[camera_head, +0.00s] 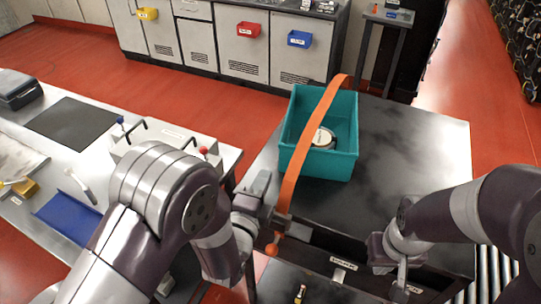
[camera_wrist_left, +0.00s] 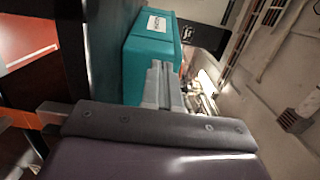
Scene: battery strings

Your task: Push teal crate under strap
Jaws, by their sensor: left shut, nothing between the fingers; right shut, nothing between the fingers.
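The teal crate (camera_head: 328,164) stands on the dark table top. An orange strap (camera_head: 313,122) runs over it from the back rim to the table's front edge, where it ends in an orange ball (camera_head: 271,249). Crate shows on both sides of the strap. My left gripper (camera_head: 264,186) is shut, left of the strap near the crate's front left; contact is unclear. The left wrist view shows its fingers (camera_wrist_left: 163,85) before the crate (camera_wrist_left: 148,62). My right gripper (camera_head: 402,284) is shut by the drawer front.
The table (camera_head: 420,150) is clear right of the crate. A bench at left holds a dark mat (camera_head: 72,125), a blue tray (camera_head: 68,214) and a handled unit. Cabinets with coloured bins stand behind.

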